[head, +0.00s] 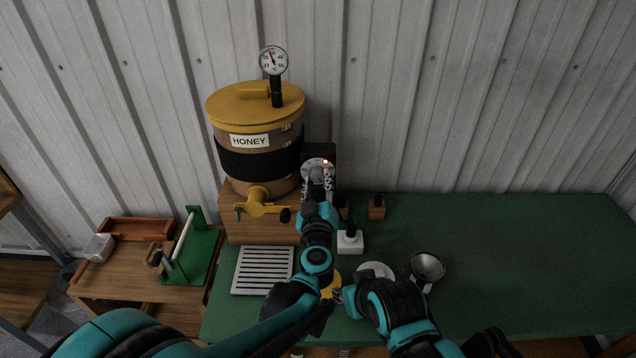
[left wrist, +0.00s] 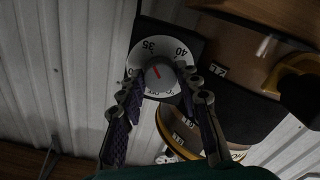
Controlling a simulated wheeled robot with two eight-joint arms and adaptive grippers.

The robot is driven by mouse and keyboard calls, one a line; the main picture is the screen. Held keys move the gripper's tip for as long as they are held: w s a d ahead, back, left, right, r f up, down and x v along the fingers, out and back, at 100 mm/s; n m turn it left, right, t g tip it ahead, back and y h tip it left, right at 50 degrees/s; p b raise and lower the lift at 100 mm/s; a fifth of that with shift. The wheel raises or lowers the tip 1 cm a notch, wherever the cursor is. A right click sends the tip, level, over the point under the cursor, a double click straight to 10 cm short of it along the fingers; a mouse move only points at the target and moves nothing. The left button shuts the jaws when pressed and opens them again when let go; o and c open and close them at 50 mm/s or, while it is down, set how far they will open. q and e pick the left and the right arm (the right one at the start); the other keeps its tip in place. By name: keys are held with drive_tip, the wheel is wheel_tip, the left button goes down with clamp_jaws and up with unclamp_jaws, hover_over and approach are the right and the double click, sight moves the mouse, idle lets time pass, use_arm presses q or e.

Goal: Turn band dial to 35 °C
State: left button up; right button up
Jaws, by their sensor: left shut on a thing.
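The band dial (head: 318,163) is a round pale disc on a dark box beside the honey barrel. In the left wrist view its face (left wrist: 143,56) shows 35 and 40, and its grey centre knob (left wrist: 160,78) has a red mark pointing roughly toward 35. My left gripper (head: 317,182) is at the dial, shut on the knob, with one finger on each side in the left wrist view (left wrist: 162,84). It hides the lower part of the dial. My right gripper (head: 342,296) is low over the bench front, away from the dial; its fingers are not clear.
The honey barrel (head: 228,128) with yellow lid, black band and tap (head: 262,208) stands left of the dial. A thermometer (head: 273,60) rises from its lid. A slotted tray (head: 262,270), a white-based bottle (head: 350,241) and a metal funnel (head: 427,267) are nearby. The green bench's right side (head: 530,260) is clear.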

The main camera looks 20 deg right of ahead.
use_arm(q)
drive_tip(key=o, duration=1.1)
drive_tip(key=shift+o, duration=0.2)
drive_tip(key=shift+s, duration=0.1)
drive_tip(key=v, duration=1.2)
